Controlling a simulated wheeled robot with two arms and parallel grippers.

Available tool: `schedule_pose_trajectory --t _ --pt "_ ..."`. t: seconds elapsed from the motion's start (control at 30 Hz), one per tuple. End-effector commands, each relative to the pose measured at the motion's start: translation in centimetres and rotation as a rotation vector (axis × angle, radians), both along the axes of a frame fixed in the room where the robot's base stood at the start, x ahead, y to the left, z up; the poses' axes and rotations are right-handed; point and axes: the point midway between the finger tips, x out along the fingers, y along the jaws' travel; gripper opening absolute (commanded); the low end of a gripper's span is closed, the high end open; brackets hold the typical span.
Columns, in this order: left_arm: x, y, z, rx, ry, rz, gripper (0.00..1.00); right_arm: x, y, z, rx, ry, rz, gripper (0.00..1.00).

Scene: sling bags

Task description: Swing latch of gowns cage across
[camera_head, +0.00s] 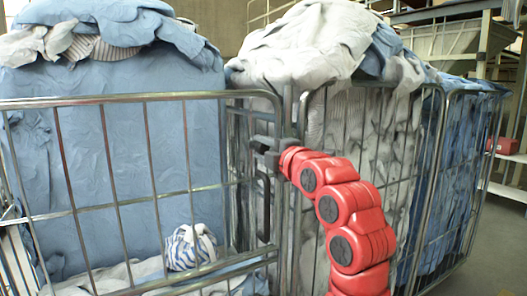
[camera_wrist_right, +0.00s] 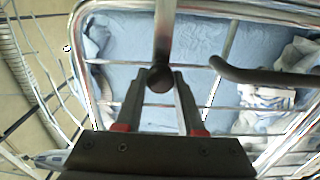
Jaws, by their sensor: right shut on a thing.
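A wire cage (camera_head: 105,198) full of pale blue cloth stands at the left; I see no label naming it as the gowns cage. My right gripper (camera_head: 264,148) is at this cage's right front upright. In the right wrist view my right gripper (camera_wrist_right: 161,78) is shut on the dark round end of a metal bar, which looks like the latch (camera_wrist_right: 164,35). The bar runs up from the fingertips in that picture. In the head view the gripper and frame hide most of the latch. My left gripper is not in view.
A dark bent handle (camera_head: 264,205) is below my right gripper; it also shows in the right wrist view (camera_wrist_right: 262,75). A cage of whitish cloth (camera_head: 365,140) and one of darker blue cloth (camera_head: 455,170) stand close at the right. Floor is clear at far right.

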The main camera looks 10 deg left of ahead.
Motion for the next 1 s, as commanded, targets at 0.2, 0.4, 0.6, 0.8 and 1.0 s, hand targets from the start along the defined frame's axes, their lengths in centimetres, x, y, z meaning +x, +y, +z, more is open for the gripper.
schedule_pose_trajectory --t 0.2,0.4,0.6,0.8,1.0 --pt "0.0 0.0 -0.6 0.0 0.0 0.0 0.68 0.0 0.03 -0.55 -0.032 -0.022 0.001 0.0" --pt "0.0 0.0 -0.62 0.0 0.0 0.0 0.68 0.02 0.05 -0.62 -0.04 -0.025 0.001 0.0" --pt "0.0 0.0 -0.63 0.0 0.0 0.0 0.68 0.03 0.06 -0.71 -0.04 -0.023 0.002 0.0" --pt "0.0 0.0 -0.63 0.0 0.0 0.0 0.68 0.02 0.05 -0.67 -0.039 -0.023 0.001 0.68" --pt "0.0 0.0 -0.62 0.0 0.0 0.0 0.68 0.01 0.02 -0.57 -0.038 -0.025 0.001 0.68"
